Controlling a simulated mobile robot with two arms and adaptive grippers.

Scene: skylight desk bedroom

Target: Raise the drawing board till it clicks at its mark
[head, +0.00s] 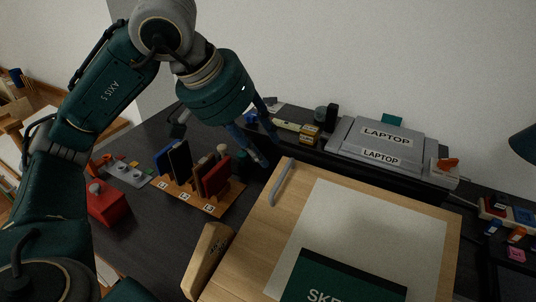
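The drawing board (251,250) is pale wood and fills the lower middle of the head view, with a large pale sheet (390,222) on it. Its near edge is out of frame. I cannot tell its tilt, and no mark or catch can be made out. A grey bar handle (282,182) stands at its upper left edge. My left gripper (270,152) is above and left of that handle, pointing down. Its two dark fingers are apart with nothing seen between them, and it does not appear to touch the board. My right gripper is not in view.
A dark green sketchbook (335,282) lies on the board. A wooden block (207,257) is at its left edge. A rack of upright items (195,193) and a red box (106,204) stand left. A grey laptop (385,143) is behind the board, with small items either side.

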